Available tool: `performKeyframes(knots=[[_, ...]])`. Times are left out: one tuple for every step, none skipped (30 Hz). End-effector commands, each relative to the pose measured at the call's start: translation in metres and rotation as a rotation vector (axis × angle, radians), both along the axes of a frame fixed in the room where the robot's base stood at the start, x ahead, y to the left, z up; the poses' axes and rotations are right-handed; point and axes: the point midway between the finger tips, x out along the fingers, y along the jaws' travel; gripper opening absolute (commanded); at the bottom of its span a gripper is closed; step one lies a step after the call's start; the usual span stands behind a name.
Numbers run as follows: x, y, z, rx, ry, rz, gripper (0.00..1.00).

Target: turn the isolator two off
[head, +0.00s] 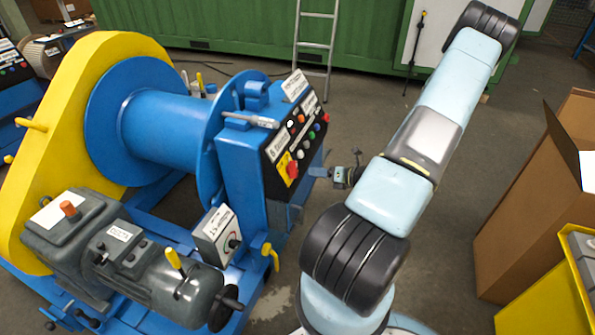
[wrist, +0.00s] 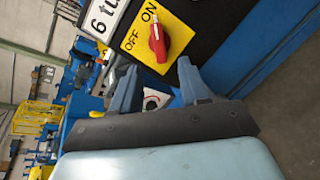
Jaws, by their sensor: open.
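A red rotary switch (wrist: 158,42) on a yellow plate (wrist: 178,22) marked OFF and ON shows in the wrist view, just beyond my fingertips. Its handle looks turned towards ON. The label (wrist: 103,17) beside it is cut off and reads only "6 tu". In the head view this red switch (head: 292,169) is at the lower end of the black control panel. My gripper (wrist: 158,66) is open and empty, its two fingers apart below the switch, not touching it. In the head view my gripper (head: 320,172) is just right of the panel. I cannot read which switch is isolator two.
A grey box (head: 212,240) with a dark knob stands lower left of the panel; a white plate with a knob (wrist: 152,103) shows between my fingers. Several coloured buttons sit above the switch. A blue drum (head: 165,130) is left, a cardboard box (head: 530,210) right.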

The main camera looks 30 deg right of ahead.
Motion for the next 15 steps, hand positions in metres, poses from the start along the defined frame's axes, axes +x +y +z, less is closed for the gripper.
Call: performKeyframes(knots=[[0.008,0.006,-0.003,0.003,-0.001,0.003,0.45],[0.012,0.008,-0.004,0.002,0.0,0.002,0.45],[0.018,0.011,-0.007,0.002,-0.001,0.003,0.45],[0.023,0.014,-0.008,0.002,-0.001,0.003,0.45],[0.027,0.016,-0.009,0.001,-0.001,0.003,0.45],[0.033,0.019,-0.012,0.001,-0.001,0.003,0.45],[0.037,0.022,-0.014,0.002,0.0,0.002,0.45],[0.042,0.024,-0.015,0.001,-0.001,0.003,0.45],[0.047,0.027,-0.017,0.001,-0.001,0.003,0.45],[0.051,0.029,-0.018,0.002,-0.001,0.002,0.45],[0.055,0.031,-0.019,0.001,-0.001,0.003,0.45],[0.059,0.033,-0.021,0.002,0.0,0.002,0.45],[0.062,0.035,-0.022,0.001,0.0,0.002,0.45],[0.065,0.036,-0.023,0.0,-0.001,0.002,0.45],[0.069,0.038,-0.024,-0.001,-0.001,0.003,0.45]])
